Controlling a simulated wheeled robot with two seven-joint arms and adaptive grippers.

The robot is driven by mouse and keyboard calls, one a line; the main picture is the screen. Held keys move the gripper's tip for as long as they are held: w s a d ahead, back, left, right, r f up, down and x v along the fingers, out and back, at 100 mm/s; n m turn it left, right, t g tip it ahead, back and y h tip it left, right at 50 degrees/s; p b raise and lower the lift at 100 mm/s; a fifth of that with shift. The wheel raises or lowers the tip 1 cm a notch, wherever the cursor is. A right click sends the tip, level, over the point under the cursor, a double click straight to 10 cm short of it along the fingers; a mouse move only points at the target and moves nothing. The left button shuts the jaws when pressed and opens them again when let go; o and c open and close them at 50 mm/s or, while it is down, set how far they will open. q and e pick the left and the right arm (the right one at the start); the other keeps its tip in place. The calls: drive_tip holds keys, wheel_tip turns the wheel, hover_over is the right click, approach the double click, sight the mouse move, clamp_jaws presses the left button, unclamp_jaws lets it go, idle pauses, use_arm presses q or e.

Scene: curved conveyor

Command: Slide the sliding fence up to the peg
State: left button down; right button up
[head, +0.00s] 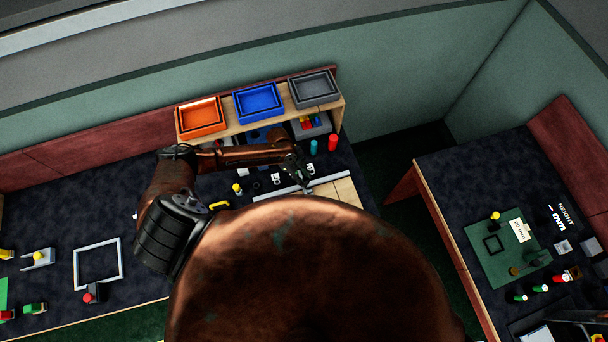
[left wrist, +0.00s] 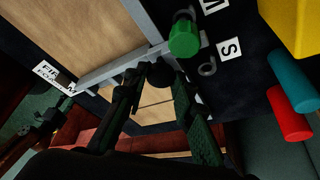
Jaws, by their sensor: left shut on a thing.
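The sliding fence is a pale grey bar (left wrist: 108,68) lying across light wooden boards in the left wrist view; it also shows in the head view (head: 332,179). My left gripper (left wrist: 161,76) is shut on a dark round knob at the fence, between its two dark fingers. In the head view the left gripper (head: 304,184) is small, at the fence's left end. A green cylinder (left wrist: 184,38), which looks like the peg, stands close beyond the knob. I cannot tell whether the fence touches it.
A teal cylinder (head: 313,146) and a red cylinder (head: 333,142) stand beyond the fence. Orange (head: 201,131), blue (head: 281,108) and grey (head: 335,97) trays sit on the shelf behind. A second table (head: 450,205) stands at the right, across a gap.

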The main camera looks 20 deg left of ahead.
use_arm(q)
drive_tip(key=shift+s+a, duration=0.4)
drive_tip(key=shift+a, duration=0.05)
drive_tip(key=c, duration=1.6)
unclamp_jaws()
drive_tip(key=shift+d, duration=0.1)
drive_tip(key=v, duration=1.2)
